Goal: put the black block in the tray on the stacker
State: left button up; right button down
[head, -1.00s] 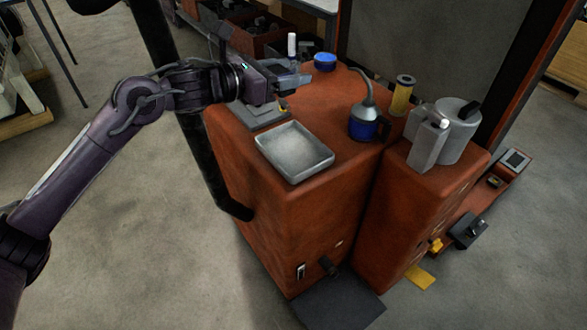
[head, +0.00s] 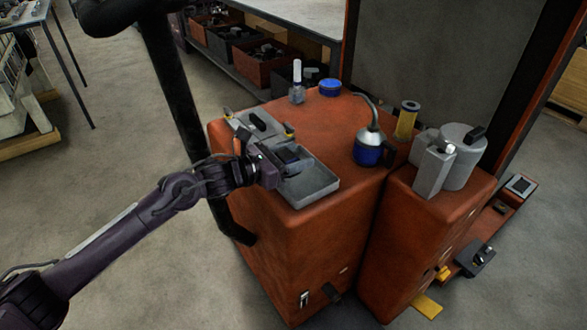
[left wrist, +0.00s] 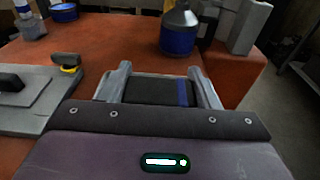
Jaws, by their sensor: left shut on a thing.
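The orange stacker body (head: 350,125) carries a shallow grey tray (head: 318,190) near its front left edge. My left gripper (head: 284,163) reaches in from the left at the back left part of this tray. It is shut on the black block (head: 289,152), which also shows between the two grey fingers in the left wrist view (left wrist: 150,92) with a blue band at its right end. The block is over or inside the tray; I cannot tell whether it touches the tray floor. My fingers hide part of the block and tray. My right gripper is not in view.
A grey plate with a black handle (head: 258,122) lies just behind the tray. A blue oil can (head: 369,148), a yellow spool (head: 406,120), a small bottle (head: 297,85) and a blue lid (head: 330,87) stand farther back. The orange top right of the tray is clear.

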aim_at(294, 180)
pick_arm(q)
notch_tip(294, 180, down, 4)
jog(key=shift+r, duration=0.15)
jog(key=shift+f, duration=0.2)
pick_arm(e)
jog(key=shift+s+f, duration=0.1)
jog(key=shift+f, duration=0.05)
pick_arm(q)
jog(key=o, duration=0.6)
jog(key=shift+f, duration=0.1)
jog(key=o, duration=0.4)
jog(key=shift+o, duration=0.2)
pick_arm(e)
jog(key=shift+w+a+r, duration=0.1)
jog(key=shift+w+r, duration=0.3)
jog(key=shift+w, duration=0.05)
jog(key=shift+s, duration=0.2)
